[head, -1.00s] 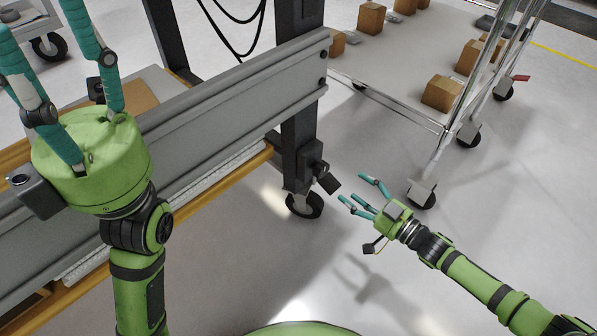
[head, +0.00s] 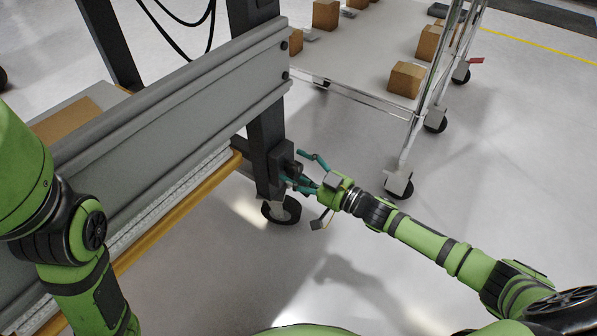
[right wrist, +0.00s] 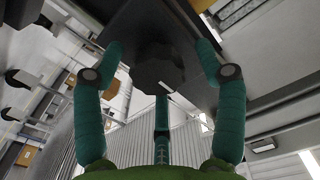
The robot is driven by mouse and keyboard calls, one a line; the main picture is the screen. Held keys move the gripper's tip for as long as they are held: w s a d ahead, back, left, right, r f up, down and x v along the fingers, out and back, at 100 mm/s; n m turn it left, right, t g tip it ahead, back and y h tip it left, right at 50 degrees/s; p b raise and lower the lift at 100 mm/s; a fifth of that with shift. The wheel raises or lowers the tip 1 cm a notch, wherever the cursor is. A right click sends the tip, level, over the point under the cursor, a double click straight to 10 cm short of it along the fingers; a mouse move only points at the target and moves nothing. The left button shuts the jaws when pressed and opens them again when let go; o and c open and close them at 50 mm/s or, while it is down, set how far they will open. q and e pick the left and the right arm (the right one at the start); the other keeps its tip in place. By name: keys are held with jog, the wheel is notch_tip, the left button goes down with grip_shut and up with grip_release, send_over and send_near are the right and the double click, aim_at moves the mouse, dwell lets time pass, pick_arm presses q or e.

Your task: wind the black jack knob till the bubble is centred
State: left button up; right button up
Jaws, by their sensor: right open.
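The black jack knob (head: 293,168) sticks out from the dark block low on the dark post. In the right wrist view the faceted knob (right wrist: 158,72) is near, between the fingers. My right gripper (head: 303,172) is open at the knob. Its teal fingers (right wrist: 162,75) are spread, one on each side and one below, with gaps visible beside the knob.
A grey beam (head: 170,110) runs from the post to the lower left, above a wooden-edged surface. A caster (head: 281,211) stands under the post. A chrome cart (head: 345,75) with several cardboard boxes is behind, at the right. The floor at lower centre is clear.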

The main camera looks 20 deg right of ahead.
jog(key=c, duration=1.2)
jog(key=shift+o, duration=0.2)
jog(key=shift+r, duration=0.1)
jog(key=shift+w+r, duration=0.1)
